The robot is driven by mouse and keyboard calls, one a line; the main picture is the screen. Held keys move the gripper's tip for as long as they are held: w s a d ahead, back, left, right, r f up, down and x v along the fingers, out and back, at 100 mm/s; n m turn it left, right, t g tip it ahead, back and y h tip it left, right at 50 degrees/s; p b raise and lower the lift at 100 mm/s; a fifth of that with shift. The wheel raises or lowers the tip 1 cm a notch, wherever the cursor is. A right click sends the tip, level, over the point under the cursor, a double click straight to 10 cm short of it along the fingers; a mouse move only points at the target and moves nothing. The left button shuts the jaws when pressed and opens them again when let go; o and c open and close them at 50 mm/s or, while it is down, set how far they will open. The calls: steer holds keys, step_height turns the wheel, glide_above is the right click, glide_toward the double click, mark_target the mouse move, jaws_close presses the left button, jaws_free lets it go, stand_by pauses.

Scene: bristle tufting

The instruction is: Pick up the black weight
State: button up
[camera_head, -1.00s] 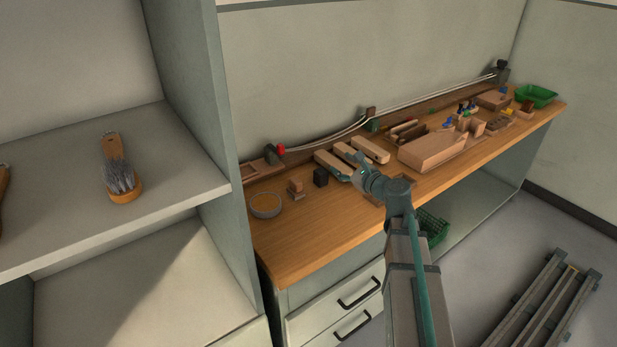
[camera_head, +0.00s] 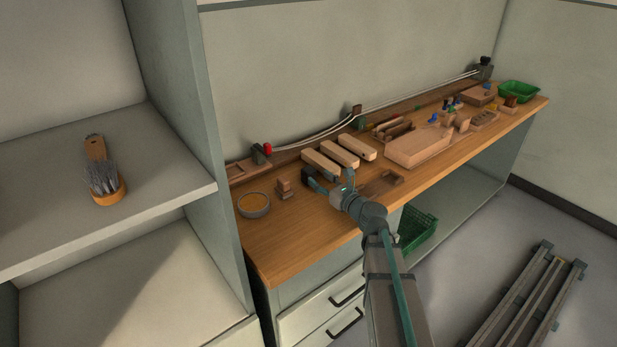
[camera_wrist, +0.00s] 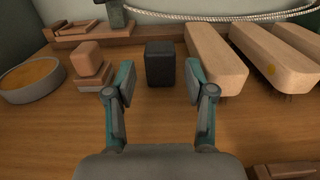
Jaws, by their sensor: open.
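The black weight (camera_wrist: 160,64) is a small dark block standing upright on the wooden bench. In the wrist view it stands ahead of my gripper (camera_wrist: 158,88), in line with the gap between the two teal-edged fingers. The fingers are apart and nothing is held. In the head view the black weight (camera_head: 309,174) is partly covered by my gripper (camera_head: 331,184), which is low over the bench in front of it. I cannot tell whether a finger touches the weight.
Several pale wooden blocks (camera_wrist: 216,60) lie just right of the weight. A small stack of wooden pieces (camera_wrist: 92,68) and a round grey dish (camera_wrist: 32,80) with orange contents are on the left. A cable (camera_wrist: 220,15) runs behind. A wooden tray (camera_head: 382,184) lies right of my gripper.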

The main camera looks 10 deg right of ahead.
mark_target(312, 173)
steer(key=shift+x, duration=3.2)
steer(key=shift+c, duration=0.3)
steer(key=shift+r, duration=0.1)
jaws_close()
